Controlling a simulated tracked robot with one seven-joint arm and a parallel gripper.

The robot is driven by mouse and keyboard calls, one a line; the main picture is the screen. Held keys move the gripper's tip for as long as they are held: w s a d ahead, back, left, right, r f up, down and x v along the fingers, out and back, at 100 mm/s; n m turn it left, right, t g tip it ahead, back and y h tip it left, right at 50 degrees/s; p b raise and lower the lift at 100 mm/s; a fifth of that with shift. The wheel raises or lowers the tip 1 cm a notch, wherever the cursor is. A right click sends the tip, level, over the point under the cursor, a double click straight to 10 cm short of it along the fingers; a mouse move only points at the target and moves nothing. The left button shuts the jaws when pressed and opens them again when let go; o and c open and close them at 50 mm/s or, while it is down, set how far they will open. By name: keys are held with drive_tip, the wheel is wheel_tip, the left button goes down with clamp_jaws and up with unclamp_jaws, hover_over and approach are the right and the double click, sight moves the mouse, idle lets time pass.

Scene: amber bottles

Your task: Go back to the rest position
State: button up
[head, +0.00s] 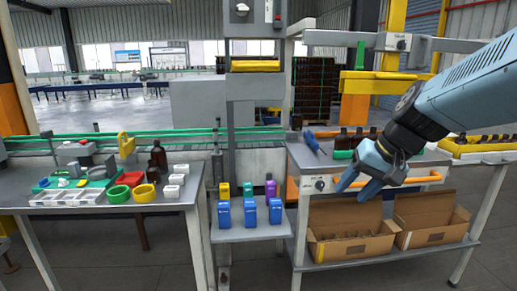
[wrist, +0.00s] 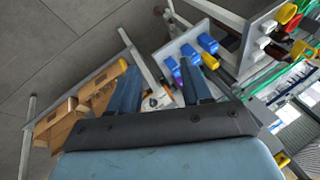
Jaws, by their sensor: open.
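My gripper (head: 358,185) is at the right in the head view, with its two blue fingers apart and nothing between them. It hangs in the air in front of the right-hand workbench (head: 306,158). In the wrist view my gripper (wrist: 160,88) shows both fingers spread, with the benches and floor beyond. Another amber bottle (head: 158,156) stands on the left table.
A small middle shelf (head: 240,233) carries several blue containers (head: 249,212). Open cardboard boxes (head: 345,240) sit on the right bench's lower shelf. A green-edged conveyor (head: 185,134) runs behind. Grey floor is open in front.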

drive_tip(key=s+d+r+n+t+h, duration=0.1)
drive_tip(key=s+h, duration=0.3)
drive_tip(key=s, duration=0.4)
drive_tip(key=shift+d+r+n+t, duration=0.4)
drive_tip(key=shift+d+r, duration=0.1)
drive_tip(key=shift+d, duration=0.25)
drive_tip(key=shift+s, duration=0.1)
idle(1.1)
